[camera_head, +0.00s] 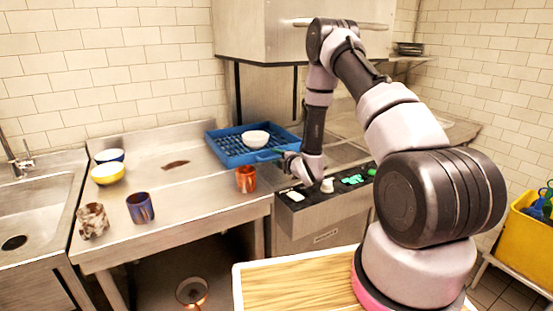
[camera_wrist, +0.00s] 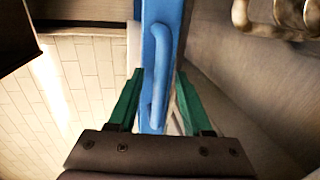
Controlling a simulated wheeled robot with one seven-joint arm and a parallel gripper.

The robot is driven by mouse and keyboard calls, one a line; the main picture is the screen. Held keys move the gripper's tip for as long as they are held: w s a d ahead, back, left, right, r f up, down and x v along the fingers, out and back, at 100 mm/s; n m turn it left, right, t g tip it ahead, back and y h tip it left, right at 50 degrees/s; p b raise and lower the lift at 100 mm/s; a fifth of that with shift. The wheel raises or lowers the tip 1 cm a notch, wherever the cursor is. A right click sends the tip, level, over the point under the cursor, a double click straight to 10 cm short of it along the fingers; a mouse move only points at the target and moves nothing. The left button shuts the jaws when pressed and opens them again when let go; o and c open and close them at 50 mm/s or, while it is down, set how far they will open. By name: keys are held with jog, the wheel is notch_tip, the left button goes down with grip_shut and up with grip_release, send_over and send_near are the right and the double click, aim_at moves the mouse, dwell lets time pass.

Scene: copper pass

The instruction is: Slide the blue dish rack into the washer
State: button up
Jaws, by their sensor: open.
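The blue dish rack (camera_head: 238,162) lies flat at the right end of the steel counter, beside the washer opening. A white bowl (camera_head: 256,138) sits in it. The washer (camera_head: 262,35) has its steel hood raised, with open space beneath it; my arm hides part of that space. My gripper (camera_head: 274,154) is low at the rack's right front edge. In the wrist view, its green fingers (camera_wrist: 159,82) are open on either side of the rack's blue wall and raised handle (camera_wrist: 160,65). Whether either finger touches the rack cannot be told.
An orange mug (camera_head: 246,179) stands close in front of the rack. A blue mug (camera_head: 140,207), a mottled mug (camera_head: 93,220) and two bowls (camera_head: 108,173) are further left. A dark strip (camera_head: 330,189) with small items lies below my gripper. The middle counter is clear.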

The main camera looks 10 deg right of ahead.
grip_shut()
dwell(1.4)
